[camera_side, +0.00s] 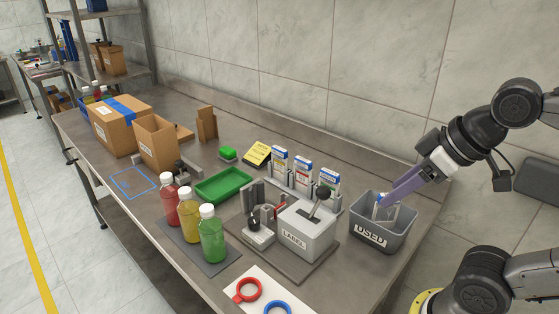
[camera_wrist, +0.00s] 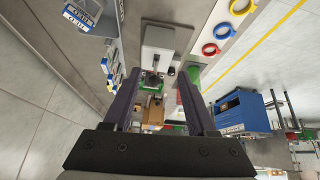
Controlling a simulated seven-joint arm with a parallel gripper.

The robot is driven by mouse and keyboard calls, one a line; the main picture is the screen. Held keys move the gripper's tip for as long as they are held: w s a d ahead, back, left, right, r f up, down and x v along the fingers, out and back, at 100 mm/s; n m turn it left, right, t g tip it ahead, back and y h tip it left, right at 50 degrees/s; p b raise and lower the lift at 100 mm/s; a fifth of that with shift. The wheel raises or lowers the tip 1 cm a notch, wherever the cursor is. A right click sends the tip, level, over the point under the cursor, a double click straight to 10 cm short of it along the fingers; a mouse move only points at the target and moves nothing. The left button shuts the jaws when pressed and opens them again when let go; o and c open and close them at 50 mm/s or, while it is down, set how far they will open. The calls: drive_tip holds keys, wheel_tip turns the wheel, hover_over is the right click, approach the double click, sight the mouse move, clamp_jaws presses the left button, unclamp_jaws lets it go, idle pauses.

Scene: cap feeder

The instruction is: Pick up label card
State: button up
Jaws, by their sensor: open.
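Three label cards with blue tops, the left (camera_side: 279,156), middle (camera_side: 302,168) and right (camera_side: 328,178), stand in a grey rack behind the LABEL machine (camera_side: 305,235). My gripper (camera_side: 388,202) is angled down at the grey USED bin (camera_side: 371,236), its purple fingertips at the bin's opening. White and blue cards (camera_side: 380,211) show inside the bin, partly hidden by the fingers. In the wrist view my gripper (camera_wrist: 157,82) is open, with no card visible between its fingers. White and blue cards (camera_wrist: 78,16) also show at that view's upper left.
Red, yellow and green bottles (camera_side: 211,238) stand on a dark mat. A green tray (camera_side: 225,185), a yellow sign (camera_side: 258,153) and cardboard boxes (camera_side: 156,143) lie farther left. Red and blue rings (camera_side: 277,308) lie at the front. The tiled wall runs behind the bench.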

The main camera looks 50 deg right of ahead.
drive_tip(key=w+d+r, duration=0.2)
drive_tip(key=w+r, duration=0.3)
drive_tip(key=w, duration=0.6)
drive_tip(key=w+d+r, duration=0.1)
drive_tip(key=w+r, duration=0.5)
drive_tip(key=w, duration=0.4)
drive_tip(key=m+g, duration=0.1)
drive_tip(key=g, duration=0.1)
hover_over(280, 149)
drive_tip(key=s, duration=0.4)
wheel_tip(280, 149, down, 15)
drive_tip(key=x, duration=0.7)
drive_tip(key=shift+a+f, duration=0.1)
drive_tip(key=shift+f, duration=0.2)
drive_tip(key=shift+s+x, duration=0.15)
drive_tip(key=shift+x, duration=1.25)
drive_tip(key=shift+s+x, duration=0.1)
drive_tip(key=shift+x, duration=1.3)
drive_tip(key=shift+d, duration=0.2)
drive_tip(key=shift+c, duration=0.3)
